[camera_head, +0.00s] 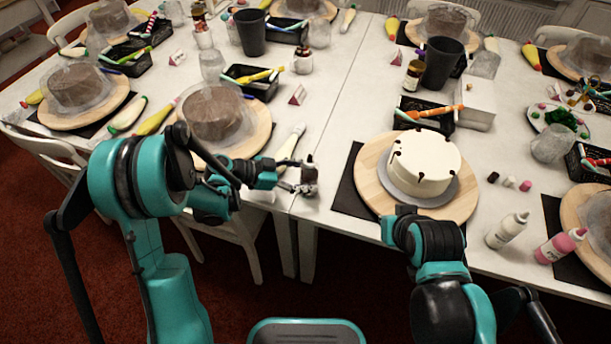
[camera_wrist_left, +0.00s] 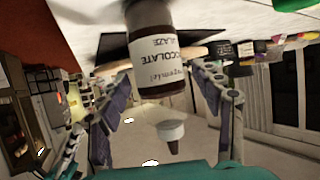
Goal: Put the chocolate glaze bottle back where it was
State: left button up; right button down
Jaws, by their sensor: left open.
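The chocolate glaze bottle (camera_head: 309,174), small and dark with a pale label, is upright at the white table's front edge, left of the frosted cake. In the left wrist view the bottle (camera_wrist_left: 158,62) appears upside down, its label partly readable, with a white cap and dark tip below. My left gripper (camera_head: 298,181) is open at the bottle; its fingers lie on either side in the wrist view, with gaps visible. I cannot tell whether the base touches the table. My right arm reaches in front of the cake; its fingers do not show.
The white cake (camera_head: 425,160) with dark drips stands on a wooden turntable (camera_head: 372,180) over a black mat (camera_head: 347,195). A white bottle (camera_head: 506,230) and a pink bottle (camera_head: 560,245) stand at right. Another turntable (camera_head: 253,135) with a covered brown cake is at left.

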pick_arm(q)
jog(key=p+v, duration=0.4)
jog(key=v, duration=0.7)
jog(key=s+a+r+n+t+y, duration=0.1)
jog(key=s+a+r+n+y, duration=0.2)
jog(key=s+n+y, duration=0.3)
jog(key=s+a+r+n+t+y, duration=0.2)
jog(key=s+a+r+n+y, duration=0.2)
jog(key=s+n, duration=0.4)
jog(key=s+r+y, duration=0.1)
jog(key=s+y, duration=0.1)
jog(key=shift+s+r+n+t+y, duration=0.15)
jog(key=shift+r+n+t+y, duration=0.15)
jog(key=shift+r+n, duration=0.1)
jog(key=shift+a, duration=0.15)
